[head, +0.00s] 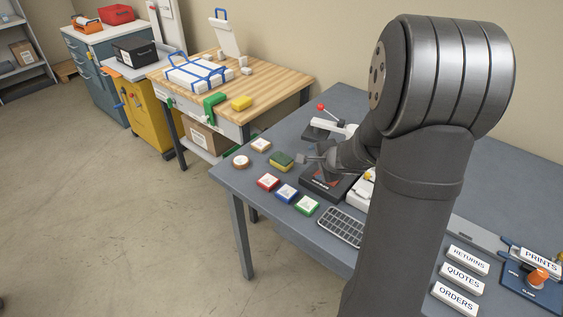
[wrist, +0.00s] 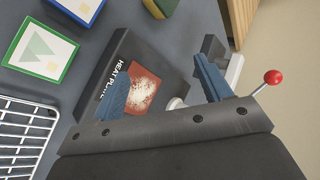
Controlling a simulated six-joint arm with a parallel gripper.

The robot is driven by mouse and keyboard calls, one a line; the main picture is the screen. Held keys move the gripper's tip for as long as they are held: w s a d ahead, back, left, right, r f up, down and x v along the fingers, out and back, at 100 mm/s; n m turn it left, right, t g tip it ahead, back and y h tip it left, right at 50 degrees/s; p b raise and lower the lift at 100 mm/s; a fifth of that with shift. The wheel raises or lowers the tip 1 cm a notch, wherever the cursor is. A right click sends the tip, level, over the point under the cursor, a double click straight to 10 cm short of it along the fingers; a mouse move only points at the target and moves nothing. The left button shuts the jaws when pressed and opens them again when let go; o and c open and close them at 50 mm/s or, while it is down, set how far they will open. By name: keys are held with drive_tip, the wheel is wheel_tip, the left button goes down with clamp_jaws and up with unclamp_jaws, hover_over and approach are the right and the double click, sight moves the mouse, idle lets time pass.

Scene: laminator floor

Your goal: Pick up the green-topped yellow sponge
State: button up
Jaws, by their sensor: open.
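The green-topped yellow sponge (head: 282,160) lies on the grey table, left of my gripper in the head view. In the wrist view only part of the sponge (wrist: 160,8) shows, cut off by the top edge. My gripper (wrist: 161,65) is open, its two blue fingers apart with nothing held between them. In the head view my gripper (head: 306,158) is small and partly hidden by my arm. The fingers appear over the black heat plate (wrist: 107,62), beside the sponge and apart from it.
A wire rack (head: 341,227) is nearer. A red-knobbed lever (wrist: 272,78) stands right of the fingers.

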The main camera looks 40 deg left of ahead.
drive_tip(key=a+r+n+g+y, duration=0.2)
drive_tip(key=a+r+n+g, duration=0.2)
drive_tip(key=a+n, duration=0.55)
wheel_tip(320, 180, up, 5)
drive_tip(key=n+h, duration=1)
drive_tip(key=n, duration=0.5)
hover_over(283, 158)
drive_tip(key=shift+m+g, duration=0.25)
drive_tip(key=shift+g, duration=0.15)
wheel_tip(283, 158, down, 12)
drive_tip(key=shift+w+d+r, duration=0.1)
drive_tip(key=shift+d, duration=0.05)
wheel_tip(283, 158, down, 6)
drive_tip(key=shift+r, duration=0.2)
drive_tip(key=c, duration=1.1)
